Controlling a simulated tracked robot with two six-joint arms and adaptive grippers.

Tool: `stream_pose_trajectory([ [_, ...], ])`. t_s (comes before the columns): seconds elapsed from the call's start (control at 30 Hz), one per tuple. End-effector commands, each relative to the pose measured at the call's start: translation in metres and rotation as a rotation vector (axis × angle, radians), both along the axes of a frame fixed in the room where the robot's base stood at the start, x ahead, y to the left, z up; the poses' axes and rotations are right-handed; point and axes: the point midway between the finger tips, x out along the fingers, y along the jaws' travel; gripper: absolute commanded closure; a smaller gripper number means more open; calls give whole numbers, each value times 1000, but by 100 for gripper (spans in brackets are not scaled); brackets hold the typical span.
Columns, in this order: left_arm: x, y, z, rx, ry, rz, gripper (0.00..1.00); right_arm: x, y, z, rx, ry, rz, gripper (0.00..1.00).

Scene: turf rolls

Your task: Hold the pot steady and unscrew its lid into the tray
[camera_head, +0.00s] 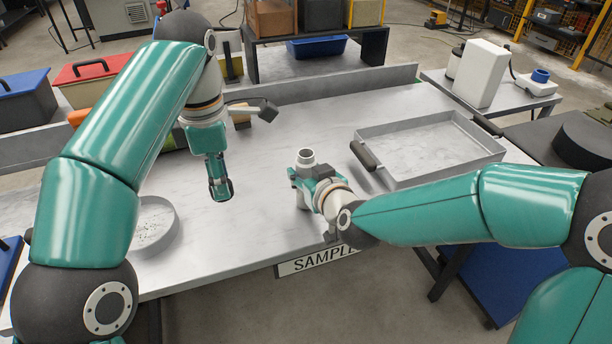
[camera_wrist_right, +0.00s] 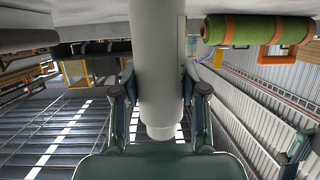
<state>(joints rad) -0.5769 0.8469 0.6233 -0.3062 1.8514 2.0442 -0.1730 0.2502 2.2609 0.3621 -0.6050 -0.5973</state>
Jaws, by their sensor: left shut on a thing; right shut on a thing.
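The pot (camera_head: 306,157) is a pale cylinder with a narrower neck that looks open and dark inside. It stands upright in my right gripper (camera_head: 318,183), which is shut around it. In the right wrist view the pot's body (camera_wrist_right: 158,65) fills the space between the fingers. My left gripper (camera_head: 221,190) points down over the table, left of the pot and apart from it. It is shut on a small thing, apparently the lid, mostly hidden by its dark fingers. The grey rectangular tray (camera_head: 398,183) is at the right of the table; its visible floor looks empty.
A dark cylindrical piece (camera_head: 364,155) is at the tray's left edge. A round shallow dish (camera_head: 172,232) with specks is at the table's left. A green roll with orange bands (camera_wrist_right: 240,31) shows in the wrist view. The table middle (camera_head: 270,135) is clear.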

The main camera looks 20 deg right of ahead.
Motion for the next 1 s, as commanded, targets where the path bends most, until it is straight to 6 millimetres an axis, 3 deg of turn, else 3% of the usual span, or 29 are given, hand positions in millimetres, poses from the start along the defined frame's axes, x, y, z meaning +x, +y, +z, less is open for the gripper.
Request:
stream_pose_trajectory([
  [0.4, 0, 0, -5, 0, 0, 0, 100, 0, 0, -7, 1, -3, 0, 100],
  [0.43, 0, 0, -4, 0, 0, 0, 100, 0, 0, -7, 1, -2, 1, 56],
  [0.57, 0, 0, -3, 0, 0, 0, 100, 0, 0, -6, 1, -1, 0, 34],
  [1.0, 0, 0, 1, 0, 0, -1, 100, -1, 0, -1, 1, -2, 0, 32],
])
